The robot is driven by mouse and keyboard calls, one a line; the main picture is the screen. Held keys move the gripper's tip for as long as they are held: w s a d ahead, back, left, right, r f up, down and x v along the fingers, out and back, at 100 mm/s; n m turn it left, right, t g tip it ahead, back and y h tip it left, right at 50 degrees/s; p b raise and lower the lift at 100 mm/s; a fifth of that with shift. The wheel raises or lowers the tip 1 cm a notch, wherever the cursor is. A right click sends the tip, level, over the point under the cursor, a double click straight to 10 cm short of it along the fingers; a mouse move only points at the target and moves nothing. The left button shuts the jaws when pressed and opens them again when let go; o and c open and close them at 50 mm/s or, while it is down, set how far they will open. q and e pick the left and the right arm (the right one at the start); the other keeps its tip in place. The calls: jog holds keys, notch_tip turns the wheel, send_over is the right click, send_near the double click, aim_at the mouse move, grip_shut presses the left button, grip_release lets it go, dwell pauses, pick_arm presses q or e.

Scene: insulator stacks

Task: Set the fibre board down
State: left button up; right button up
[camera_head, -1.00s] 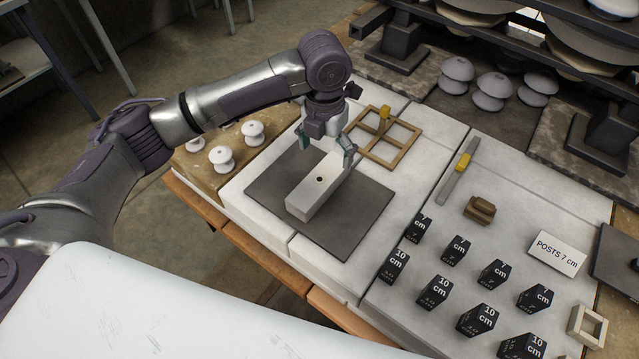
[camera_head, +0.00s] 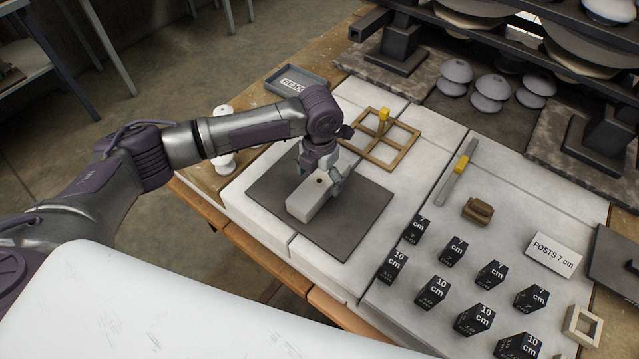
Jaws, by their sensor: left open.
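A dark grey square board (camera_head: 352,222), which I take to be the fibre board, lies flat on the white slabs. A pale block (camera_head: 308,200) with a small dark hole in its top rests on it. My left gripper (camera_head: 322,178) is open at the far end of the block. Its right finger shows beside the block; whether it touches cannot be told. Its other finger is partly hidden. Another dark board (camera_head: 612,262) is cut off at the right edge. My right gripper is not in view.
A wooden frame (camera_head: 405,152) with a yellow piece lies behind the board. Several black blocks (camera_head: 432,290) marked 7 cm and 10 cm stand at right, near a "POSTS 7 cm" card (camera_head: 553,254). A grey tray (camera_head: 325,93) and white insulators (camera_head: 222,162) are behind my arm.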

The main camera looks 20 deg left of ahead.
pick_arm(q)
jog(key=shift+f, duration=1.1)
jog(key=c, duration=1.5)
jog(key=shift+r, duration=0.2)
